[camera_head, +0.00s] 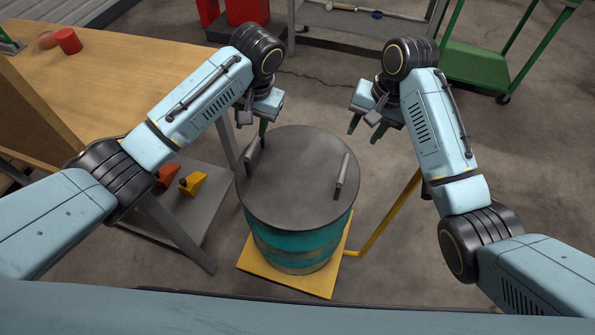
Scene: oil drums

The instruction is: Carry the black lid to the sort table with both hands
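The black lid (298,183) lies on top of a teal drum (295,254). It has a left handle (253,157) and a right handle (342,175). The wooden-topped table (130,80) at the left may be the sort table. My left gripper (257,131) is at the lid's far left edge, close to the left handle. Its fingers partly overlap in view, so I cannot tell its opening or any contact. My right gripper (365,129) is beyond the lid's far right edge, apart from the right handle, with its fingers spread and empty.
The drum stands on a yellow platform (317,286) with a yellow post (386,215) at its right. A red cylinder (68,41) is on the table. A yellow object (193,184) is on a grey lower shelf (190,218). A green cart (490,62) stands at the back right.

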